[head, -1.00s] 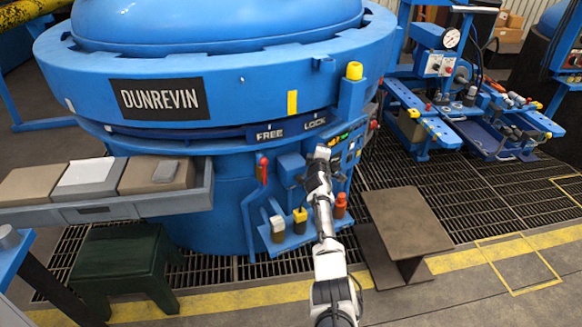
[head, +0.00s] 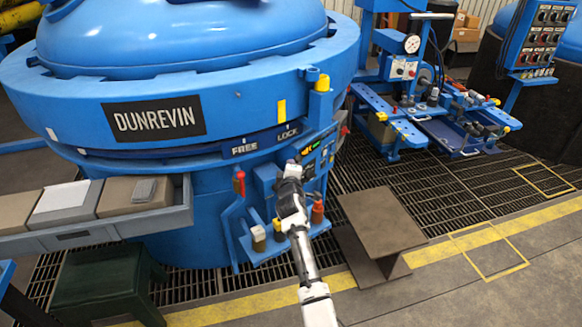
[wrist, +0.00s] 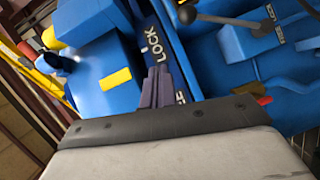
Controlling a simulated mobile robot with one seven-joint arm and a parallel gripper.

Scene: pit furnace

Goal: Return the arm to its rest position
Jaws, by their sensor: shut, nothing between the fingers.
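My arm reaches out from the lower middle of the head view to the front of the blue furnace (head: 190,190). My gripper (head: 293,168) is just below the LOCK label, in front of the furnace's small control panel (head: 318,155). In the wrist view my gripper (wrist: 156,86) has its fingers together with nothing between them. They point toward the blue band with the LOCK lettering (wrist: 152,42). I cannot tell whether the fingertips touch anything.
A red-handled lever (head: 239,183) and a shelf (head: 278,248) with small bottles are close beside the arm. A brown metal stand (head: 382,222) is to the right. Grating floor is open at the right.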

